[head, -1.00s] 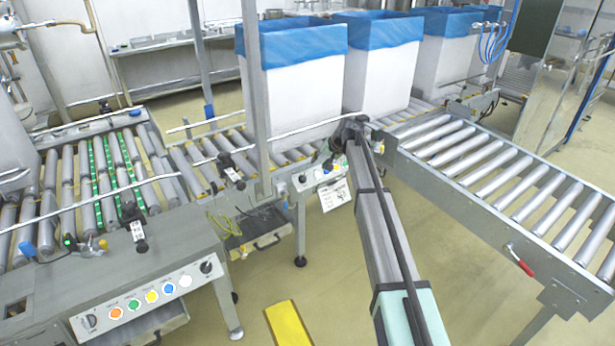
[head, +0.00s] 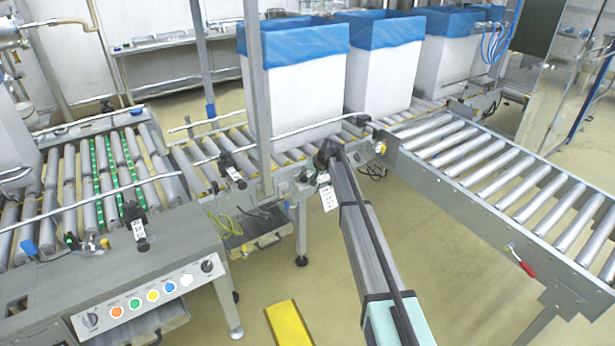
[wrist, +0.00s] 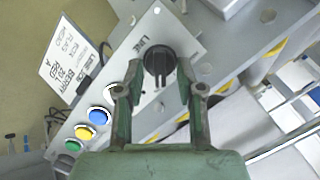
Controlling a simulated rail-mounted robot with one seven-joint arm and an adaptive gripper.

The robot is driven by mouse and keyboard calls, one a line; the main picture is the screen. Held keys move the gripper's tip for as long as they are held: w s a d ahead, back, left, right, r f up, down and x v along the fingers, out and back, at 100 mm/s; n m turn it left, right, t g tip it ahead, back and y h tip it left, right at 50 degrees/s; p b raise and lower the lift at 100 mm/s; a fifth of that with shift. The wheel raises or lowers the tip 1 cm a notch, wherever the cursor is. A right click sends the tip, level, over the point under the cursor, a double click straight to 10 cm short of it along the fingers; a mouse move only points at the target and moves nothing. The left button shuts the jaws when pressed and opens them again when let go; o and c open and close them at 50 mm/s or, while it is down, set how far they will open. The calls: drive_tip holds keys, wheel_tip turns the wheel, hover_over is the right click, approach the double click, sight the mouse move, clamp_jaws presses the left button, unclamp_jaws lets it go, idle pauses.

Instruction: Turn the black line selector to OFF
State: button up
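The black line selector (wrist: 158,60) is a round knob on a light panel marked LINE in the wrist view. My gripper (wrist: 159,68) is open, with one green finger on each side of the knob. A narrow gap seems to show at each side, but I cannot tell whether a finger touches it. The knob's pointer direction is hard to read and I see no OFF mark. In the head view my gripper (head: 325,156) is at the small middle control panel and covers most of it, so the selector is hidden there.
Blue, yellow and green buttons (wrist: 98,116) sit beside the knob. A white written tag (head: 328,198) hangs near my gripper. Another panel with a black knob (head: 207,266) stands at the left. Roller conveyors (head: 490,165) and lined boxes (head: 380,75) surround the spot.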

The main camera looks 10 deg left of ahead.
clamp_jaws()
drive_tip(key=shift+n, duration=0.4)
drive_tip(key=n+b, duration=0.1)
drive_tip(key=n, duration=0.2)
drive_tip(key=shift+s+a+h, duration=0.1)
drive_tip(key=shift+a+h, duration=0.05)
drive_tip(key=shift+h, duration=0.15)
drive_tip(key=shift+n+t+h+b, duration=0.3)
drive_tip(key=shift+n+h+b, duration=0.15)
drive_tip(key=shift+n, duration=1.75)
